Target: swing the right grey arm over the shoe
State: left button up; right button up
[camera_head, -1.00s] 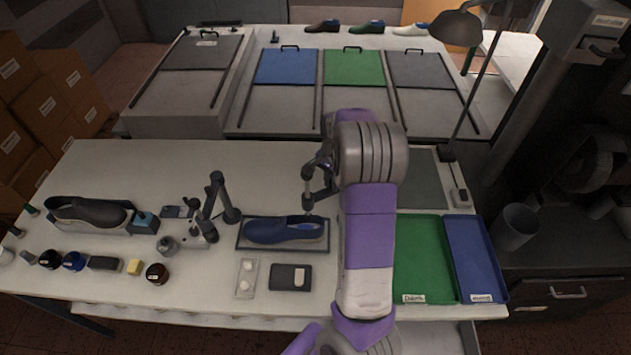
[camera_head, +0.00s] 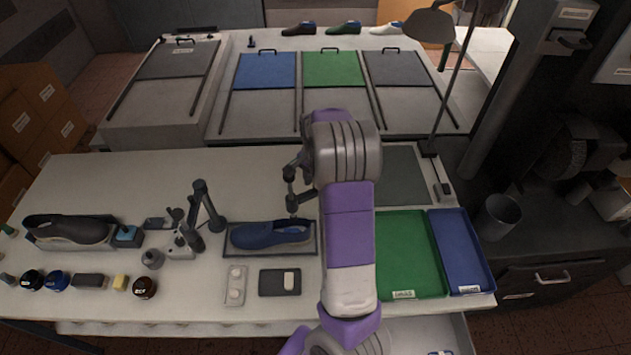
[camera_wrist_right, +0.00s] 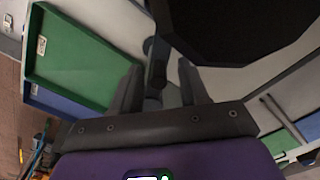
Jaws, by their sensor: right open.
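The blue shoe (camera_head: 270,235) lies on a dark tray in the middle of the white table. A thin grey arm (camera_head: 292,203) stands just behind the shoe's right end. My right gripper (camera_head: 300,178) is beside this arm's upper part, partly hidden by my own wrist. In the right wrist view, the open fingers (camera_wrist_right: 160,88) stand on either side of a dark grey bar (camera_wrist_right: 155,65). I cannot tell whether they touch it. Another grey jointed arm (camera_head: 205,207) stands left of the shoe. My left gripper is not in view.
A green tray (camera_head: 408,255) and a blue tray (camera_head: 462,250) lie to the right. A white strip (camera_head: 235,284) and a dark pad (camera_head: 280,282) lie in front of the shoe. A dark shoe (camera_head: 68,230) is at the far left. The table behind the shoe is clear.

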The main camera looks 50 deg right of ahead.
notch_tip(320, 180, up, 8)
jog(key=shift+f, duration=0.25)
dwell(0.7)
